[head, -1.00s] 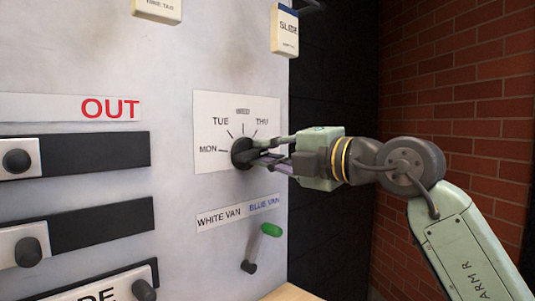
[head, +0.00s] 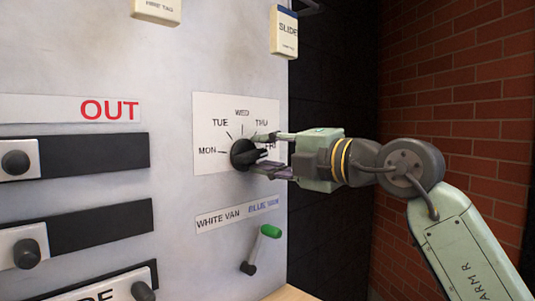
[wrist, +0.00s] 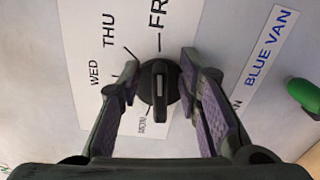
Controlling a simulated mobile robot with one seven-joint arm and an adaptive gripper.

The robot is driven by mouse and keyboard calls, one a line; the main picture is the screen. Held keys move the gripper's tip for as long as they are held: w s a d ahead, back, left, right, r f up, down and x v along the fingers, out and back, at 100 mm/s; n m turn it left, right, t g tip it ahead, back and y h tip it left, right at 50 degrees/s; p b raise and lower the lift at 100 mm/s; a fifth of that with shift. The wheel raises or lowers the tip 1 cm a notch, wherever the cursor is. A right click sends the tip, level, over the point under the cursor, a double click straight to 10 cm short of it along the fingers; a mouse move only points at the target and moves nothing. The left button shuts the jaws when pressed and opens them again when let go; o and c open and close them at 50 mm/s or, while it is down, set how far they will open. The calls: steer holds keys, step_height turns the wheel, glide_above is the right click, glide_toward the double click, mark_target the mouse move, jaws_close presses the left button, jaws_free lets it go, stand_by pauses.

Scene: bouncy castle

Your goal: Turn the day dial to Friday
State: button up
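The day dial is a black round knob (head: 243,154) on a white card (head: 208,110) marked MON, TUE, WED, THU and FRI. In the wrist view the knob (wrist: 158,84) has a raised grip bar with a pale line, and the bar's far end points toward the FRI mark. My gripper (head: 264,153) is at the dial from the right, its fingers partly covering FRI in the head view. In the wrist view the gripper (wrist: 158,88) is open, one finger on each side of the knob, with gaps to the grip bar.
Below the dial is a WHITE VAN / BLUE VAN label (head: 238,214) and a green-tipped lever (head: 271,231). Black slots with sliding knobs (head: 27,253) lie at left. A SLIDE tag (head: 285,32) hangs above. A brick wall (head: 460,110) stands at right.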

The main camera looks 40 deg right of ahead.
steer(key=s, duration=0.7)
steer(key=shift+s+d, duration=0.25)
steer(key=shift+d, duration=0.05)
steer(key=shift+s, duration=0.1)
